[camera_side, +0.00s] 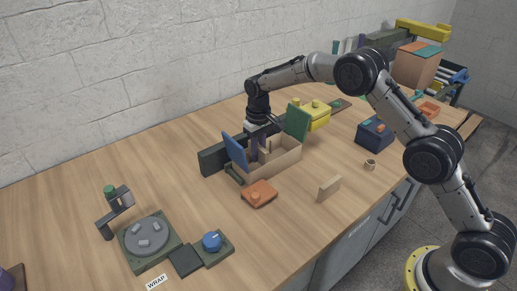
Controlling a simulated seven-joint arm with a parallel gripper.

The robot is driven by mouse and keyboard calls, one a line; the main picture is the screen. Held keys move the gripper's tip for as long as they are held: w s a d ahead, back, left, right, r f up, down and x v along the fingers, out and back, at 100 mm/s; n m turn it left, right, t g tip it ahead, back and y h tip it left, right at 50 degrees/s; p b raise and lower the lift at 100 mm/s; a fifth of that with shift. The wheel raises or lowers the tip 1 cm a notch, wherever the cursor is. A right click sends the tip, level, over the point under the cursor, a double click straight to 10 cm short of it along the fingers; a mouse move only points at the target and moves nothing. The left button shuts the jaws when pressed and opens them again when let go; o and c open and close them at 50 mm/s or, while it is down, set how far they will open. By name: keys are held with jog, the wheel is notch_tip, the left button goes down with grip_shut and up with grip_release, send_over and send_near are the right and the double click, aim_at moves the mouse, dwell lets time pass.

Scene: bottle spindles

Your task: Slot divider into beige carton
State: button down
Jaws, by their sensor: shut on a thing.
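The beige carton (287,163) stands open on the table in the middle of the view. A blue panel (235,152) stands at its left end and a green panel (297,122) at its right end. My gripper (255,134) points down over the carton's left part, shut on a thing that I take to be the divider. A dark purple upright piece (254,149) and a tan piece (265,151) show below it, inside the carton's outline. The view is too small to tell which is held or how deep it sits.
An orange block (259,194) lies in front of the carton. A loose tan plate (329,188) stands on edge at front right, near a small cup (370,165). A dark grey block (213,159) is close behind left. A yellow thing (315,116) stands behind right.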

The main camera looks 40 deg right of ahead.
jog(key=shift+f, duration=1.5)
dwell(0.4)
jog(key=c, duration=0.7)
grip_release()
jog(key=shift+c, duration=0.2)
jog(key=shift+r, duration=0.1)
jog(key=shift+r, duration=3.35)
